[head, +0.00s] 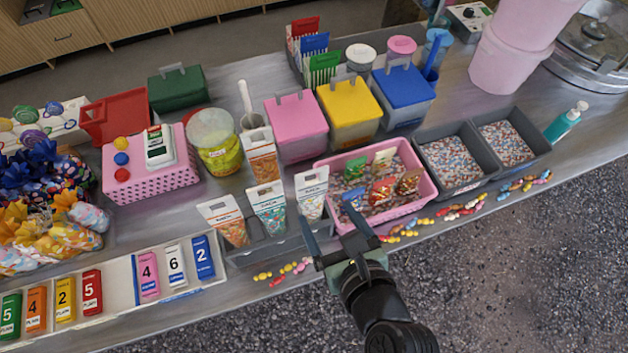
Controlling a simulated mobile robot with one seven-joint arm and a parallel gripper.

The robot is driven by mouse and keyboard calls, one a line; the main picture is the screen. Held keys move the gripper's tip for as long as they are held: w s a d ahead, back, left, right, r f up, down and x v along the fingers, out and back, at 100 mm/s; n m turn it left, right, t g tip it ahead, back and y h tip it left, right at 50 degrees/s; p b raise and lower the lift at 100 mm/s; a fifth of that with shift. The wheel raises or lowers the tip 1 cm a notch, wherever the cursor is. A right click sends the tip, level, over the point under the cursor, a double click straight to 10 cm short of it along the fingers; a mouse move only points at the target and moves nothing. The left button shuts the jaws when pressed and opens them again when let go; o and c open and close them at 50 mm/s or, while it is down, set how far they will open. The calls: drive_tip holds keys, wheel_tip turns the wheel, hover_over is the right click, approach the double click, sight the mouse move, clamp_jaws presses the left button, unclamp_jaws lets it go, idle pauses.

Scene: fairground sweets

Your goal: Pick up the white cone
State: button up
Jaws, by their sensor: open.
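Several cone-shaped bags with white tops and coloured sweets stand at the counter's front, so I cannot tell for sure which is the white cone. The nearest to my gripper is a white-topped cone (311,187) with multicoloured contents. To its left are a white-topped cone with green contents (268,204) and one with orange contents (225,219). Another orange-filled cone (262,158) stands behind. My gripper (331,222) is open with nothing visible between its fingers. It is in front of and slightly right of the nearest cone; I cannot tell their height difference.
A grey rack (271,250) sits below the front cones. A pink basket (428,187) with small bags is just right of them. Loose sweets (288,270) lie along the counter edge. Pink (297,122), yellow (348,108) and blue (402,87) lidded boxes stand behind.

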sight(312, 191)
drive_tip(key=x, duration=0.7)
drive_tip(key=shift+w+a+f+p, duration=0.1)
drive_tip(key=shift+w+a+p, duration=0.05)
drive_tip(key=shift+w+p, duration=0.15)
drive_tip(key=x, duration=0.5)
drive_tip(key=shift+p, duration=0.4)
clamp_jaws()
